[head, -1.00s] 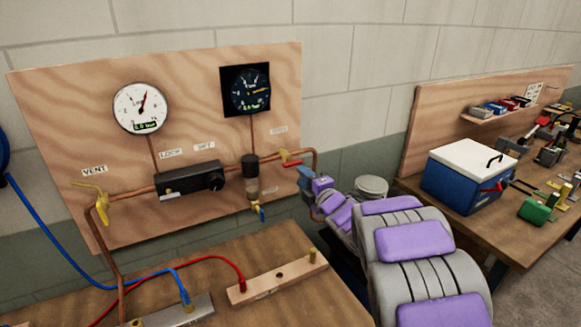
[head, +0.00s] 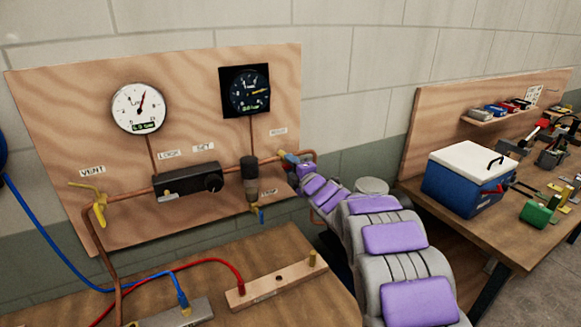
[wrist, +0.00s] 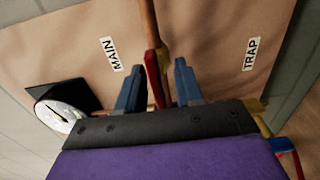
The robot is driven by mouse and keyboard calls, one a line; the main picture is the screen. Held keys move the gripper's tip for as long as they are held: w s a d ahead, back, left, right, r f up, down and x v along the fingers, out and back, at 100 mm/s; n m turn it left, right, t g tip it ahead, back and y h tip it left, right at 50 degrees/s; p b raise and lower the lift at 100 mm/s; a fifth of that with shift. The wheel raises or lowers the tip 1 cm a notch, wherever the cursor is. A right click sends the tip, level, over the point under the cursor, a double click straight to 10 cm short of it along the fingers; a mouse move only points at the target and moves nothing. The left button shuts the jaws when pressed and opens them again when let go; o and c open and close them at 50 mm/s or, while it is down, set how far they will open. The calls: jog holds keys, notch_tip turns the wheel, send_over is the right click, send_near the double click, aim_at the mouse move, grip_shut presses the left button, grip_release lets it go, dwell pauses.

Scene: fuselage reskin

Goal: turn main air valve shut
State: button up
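The main air valve's red lever (wrist: 152,72) shows in the wrist view on a copper pipe, next to the MAIN label (wrist: 111,54). My gripper (wrist: 158,68) is open, with one blue finger on each side of the lever. Gaps show between the lever and both fingers. In the head view my gripper (head: 290,160) is at the right end of the board's pipe, below the MAIN label (head: 279,131). It hides most of the valve there.
The wooden board (head: 75,130) carries two gauges, a black regulator (head: 188,180), a filter bowl (head: 250,178) and a yellow vent lever (head: 99,213). The TRAP label (wrist: 251,54) is right in the wrist view. A blue cool box (head: 462,180) stands on the right bench.

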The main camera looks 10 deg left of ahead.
jog(key=shift+d, duration=0.35)
jog(key=shift+c, duration=0.6)
jog(key=shift+a, duration=0.15)
grip_shut()
jog(key=shift+r+m+p, duration=0.1)
jog(key=shift+m+p, duration=0.2)
jog(key=shift+p, duration=0.25)
jog(key=m+p, duration=0.2)
jog(key=p, duration=0.1)
jog(key=shift+r+m, duration=0.15)
jog(key=shift+m, duration=0.25)
jog(key=m+p, duration=0.5)
jog(key=p, duration=0.2)
jog(key=shift+m, duration=0.3)
jog(key=m+p, duration=0.4)
jog(key=shift+p, duration=0.35)
jog(key=shift+r+m+p, duration=0.1)
jog(key=shift+m+p, duration=1.75)
jog(key=shift+m, duration=0.55)
